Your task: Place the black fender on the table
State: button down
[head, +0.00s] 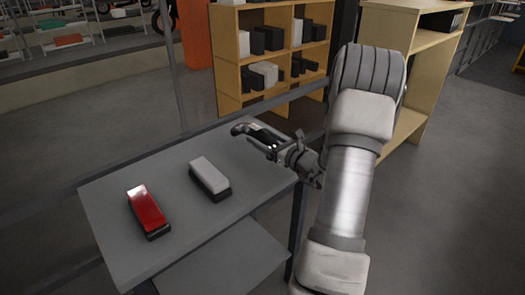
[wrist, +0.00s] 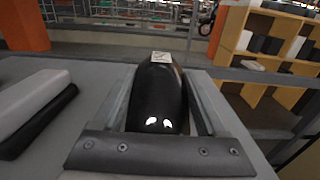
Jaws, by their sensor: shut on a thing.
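The black fender (wrist: 155,98) is a glossy, rounded dark piece with a small white label at its far end. It lies between the two fingers of my gripper (head: 259,137), which is shut on it. I cannot tell whether the fender touches the tabletop.
A white-topped block with a black base (head: 209,176) lies left of my gripper on the table. A red-topped one (head: 148,210) lies farther left. Wooden shelves (head: 228,75) with black and white boxes stand behind. The table's middle front is clear.

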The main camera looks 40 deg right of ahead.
jog(key=shift+f+b, duration=0.5)
jog(key=shift+f, duration=1.4)
jog(key=shift+f, duration=0.2)
grip_release()
jog(key=shift+r, duration=0.25)
jog(key=s+p, duration=0.1)
jog(key=s, duration=1.1)
jog(key=shift+d, duration=0.45)
